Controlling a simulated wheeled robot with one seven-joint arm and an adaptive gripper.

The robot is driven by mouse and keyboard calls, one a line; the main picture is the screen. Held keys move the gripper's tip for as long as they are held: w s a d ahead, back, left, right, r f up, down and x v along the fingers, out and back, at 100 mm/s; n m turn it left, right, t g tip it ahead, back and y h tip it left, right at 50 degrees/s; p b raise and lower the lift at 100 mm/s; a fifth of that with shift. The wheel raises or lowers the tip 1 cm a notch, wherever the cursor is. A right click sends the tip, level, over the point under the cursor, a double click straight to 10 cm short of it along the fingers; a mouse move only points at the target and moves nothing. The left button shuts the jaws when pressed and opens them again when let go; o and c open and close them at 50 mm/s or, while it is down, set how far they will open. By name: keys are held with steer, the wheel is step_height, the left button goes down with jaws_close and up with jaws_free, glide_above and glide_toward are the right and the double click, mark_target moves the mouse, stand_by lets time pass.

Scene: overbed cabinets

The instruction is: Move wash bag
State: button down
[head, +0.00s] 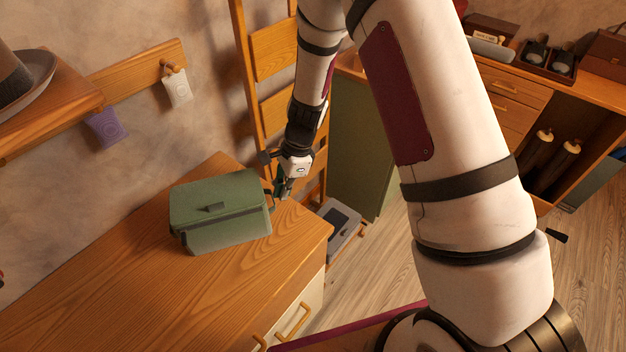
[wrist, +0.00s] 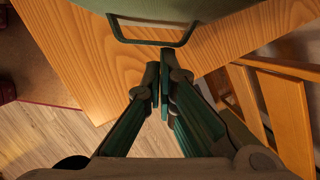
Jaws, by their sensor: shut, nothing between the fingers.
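The green wash bag (head: 215,212) sits upright on the wooden cabinet top (head: 120,290) in the head view. It has a flap with a small dark tab and a dark side handle. In the wrist view the bag (wrist: 170,8) shows at the top edge, with its dark handle loop (wrist: 152,40) hanging toward my fingers. My gripper (head: 282,192) is at the bag's right side, by the handle. In the wrist view my gripper (wrist: 160,68) has its fingertips together, just below the loop, with nothing between them. Whether a fingertip touches the loop I cannot tell.
A wooden ladder (head: 272,65) stands behind my gripper. A grey case (head: 340,228) lies low beyond the cabinet's right edge. A shelf with a hat (head: 28,82) and hanging sachets (head: 106,127) is at left. The cabinet top in front of the bag is clear.

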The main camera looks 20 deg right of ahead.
steer(key=s+a, duration=0.1)
steer(key=a, duration=0.9)
steer(key=s+a, duration=0.1)
steer(key=a, duration=0.9)
steer(key=s+a, duration=0.2)
steer(key=a, duration=0.8)
steer(key=shift+s, duration=0.1)
steer(key=shift+d, duration=0.15)
